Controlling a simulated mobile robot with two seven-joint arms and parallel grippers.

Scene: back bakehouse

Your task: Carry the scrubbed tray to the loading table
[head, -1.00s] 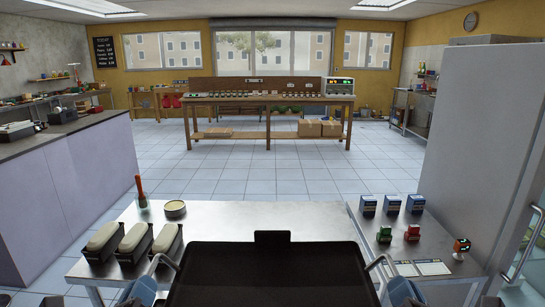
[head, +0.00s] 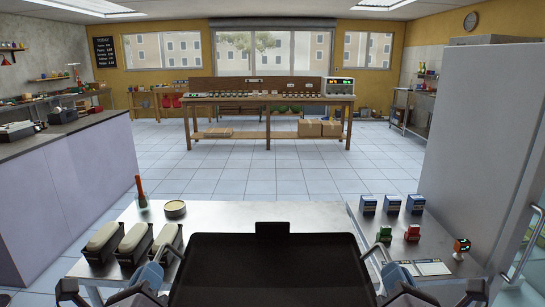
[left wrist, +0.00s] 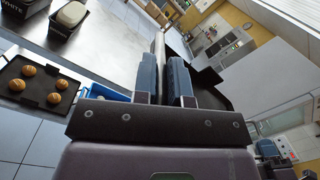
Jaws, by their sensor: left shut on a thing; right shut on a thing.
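A wide dark tray (head: 270,270) with a raised tab at its far edge fills the bottom middle of the head view, in front of the steel table. My left gripper (head: 155,272) is shut on its left side and my right gripper (head: 394,273) on its right side. The tray looks empty and about level; its near edge is out of view. The loading table cannot be told for certain by any label.
Small blue boxes (head: 392,204) stand right. A long wooden bench (head: 268,98) stands far ahead across open floor. A grey cabinet (head: 480,130) rises right.

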